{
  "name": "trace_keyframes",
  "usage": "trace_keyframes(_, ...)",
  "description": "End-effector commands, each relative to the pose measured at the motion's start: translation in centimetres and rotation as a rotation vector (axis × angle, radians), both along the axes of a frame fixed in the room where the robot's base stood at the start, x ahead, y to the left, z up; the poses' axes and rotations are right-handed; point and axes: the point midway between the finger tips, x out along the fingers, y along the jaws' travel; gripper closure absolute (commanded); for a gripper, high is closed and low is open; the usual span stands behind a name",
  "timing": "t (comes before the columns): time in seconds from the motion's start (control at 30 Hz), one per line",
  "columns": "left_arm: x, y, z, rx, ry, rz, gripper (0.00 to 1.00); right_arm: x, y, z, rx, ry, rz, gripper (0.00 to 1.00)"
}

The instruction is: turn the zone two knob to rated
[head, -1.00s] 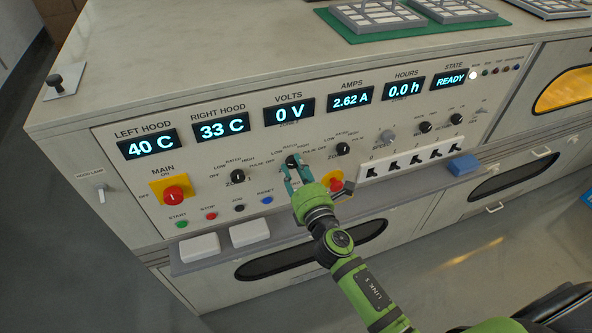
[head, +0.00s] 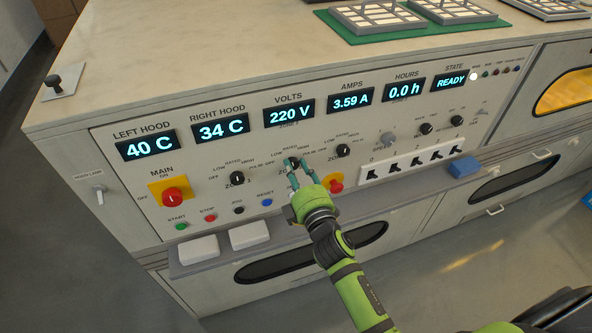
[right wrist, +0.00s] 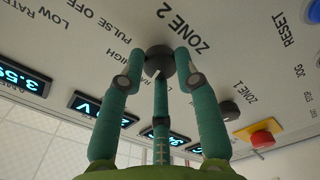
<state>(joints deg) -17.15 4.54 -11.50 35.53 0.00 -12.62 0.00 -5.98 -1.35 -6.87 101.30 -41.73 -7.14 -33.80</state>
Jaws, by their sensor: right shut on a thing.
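The zone two knob (head: 293,162) is a small dark dial on the sloped control panel (head: 330,110), below the volts display. In the right wrist view the knob (right wrist: 158,62) sits between the teal fingertips beside the ZONE 2 lettering. Its pale mark appears to point towards the partly hidden RATED label. My right gripper (head: 297,171) is shut on the knob, its fingers covering part of the dial lettering. The volts display (head: 289,113) reads 220 V and the amps display (head: 351,99) reads 3.59 A. My left gripper is not in view.
The zone one knob (head: 237,178) is to the left and another dark knob (head: 343,151) to the right. A red button (head: 336,187) is close beside my right gripper. The red main switch (head: 173,197) is further left. A ledge (head: 285,233) runs below the panel.

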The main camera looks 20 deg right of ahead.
Motion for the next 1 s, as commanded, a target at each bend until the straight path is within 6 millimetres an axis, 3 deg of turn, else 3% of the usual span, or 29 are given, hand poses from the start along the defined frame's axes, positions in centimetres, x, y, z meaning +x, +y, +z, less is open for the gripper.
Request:
trace_keyframes(0.4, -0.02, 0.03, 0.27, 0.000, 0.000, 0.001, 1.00, 0.02, -0.11, 0.03, 0.184, 0.006, -0.002, 1.00)
trace_keyframes(0.97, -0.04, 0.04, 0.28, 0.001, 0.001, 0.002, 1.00, 0.01, -0.09, -0.02, 0.208, 0.008, -0.002, 1.00)
trace_keyframes(1.0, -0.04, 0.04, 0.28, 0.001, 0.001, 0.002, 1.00, 0.01, -0.09, -0.02, 0.207, 0.008, -0.002, 0.52)
